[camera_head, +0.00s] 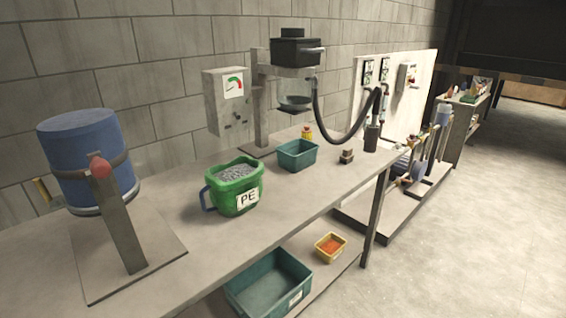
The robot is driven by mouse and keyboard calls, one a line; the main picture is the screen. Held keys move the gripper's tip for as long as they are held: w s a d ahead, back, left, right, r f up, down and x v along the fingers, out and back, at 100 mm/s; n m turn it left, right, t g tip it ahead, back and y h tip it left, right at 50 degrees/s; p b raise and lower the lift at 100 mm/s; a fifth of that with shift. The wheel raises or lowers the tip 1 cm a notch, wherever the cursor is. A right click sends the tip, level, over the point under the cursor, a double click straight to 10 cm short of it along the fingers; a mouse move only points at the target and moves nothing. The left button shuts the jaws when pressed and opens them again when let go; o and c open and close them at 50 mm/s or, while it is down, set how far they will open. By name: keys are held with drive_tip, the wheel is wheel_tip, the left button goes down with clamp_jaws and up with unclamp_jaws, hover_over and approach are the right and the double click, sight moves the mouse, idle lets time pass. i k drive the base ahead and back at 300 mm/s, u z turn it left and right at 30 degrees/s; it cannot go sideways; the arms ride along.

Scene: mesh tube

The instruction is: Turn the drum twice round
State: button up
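A blue drum (84,152) stands upright at the left end of the workbench, held by a dark band. A grey post (124,232) on a flat base plate (160,262) supports it, with a red knob (100,167) at the post's top. A yellowish bar, perhaps a handle, partly shows behind the drum's left side. The drum's far side is hidden. My gripper is not in view.
A green bucket of grey pellets labelled PE (234,186) and a teal bin (297,155) stand on the bench (290,207). A machine with a black hose stands behind. Bins sit on the lower shelf. The floor (480,230) at right is clear.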

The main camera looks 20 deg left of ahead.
sight(73, 144)
drive_tip(key=z, duration=0.2)
drive_tip(key=k, duration=1.4)
drive_tip(key=u, duration=0.7)
drive_tip(key=i, duration=1)
